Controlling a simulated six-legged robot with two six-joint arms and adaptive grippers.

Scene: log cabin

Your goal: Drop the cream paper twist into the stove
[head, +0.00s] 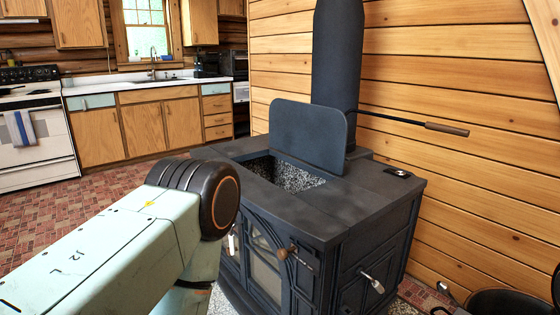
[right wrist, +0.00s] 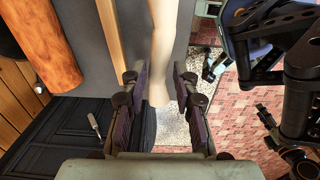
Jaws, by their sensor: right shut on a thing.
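In the right wrist view the cream paper twist (right wrist: 165,35) runs down from the top edge and narrows between the fingers of my right gripper (right wrist: 157,80). The gripper is shut on it. The dark grey stove (head: 330,215) stands in the middle of the head view. Its top plate (head: 308,137) is swung up, and the opening (head: 285,175) shows a speckled inside. Neither the twist nor my right gripper shows in the head view. My left arm covers part of the stove's left front, and my left gripper is not visible.
A stovepipe (head: 337,60) rises behind the raised plate. A rod with a wooden handle (head: 445,129) sticks out right. A dark bucket (head: 500,302) sits low at right. In the wrist view an orange-brown log (right wrist: 45,45) lies on a grey surface. Brick-patterned floor (head: 40,215) is open at left.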

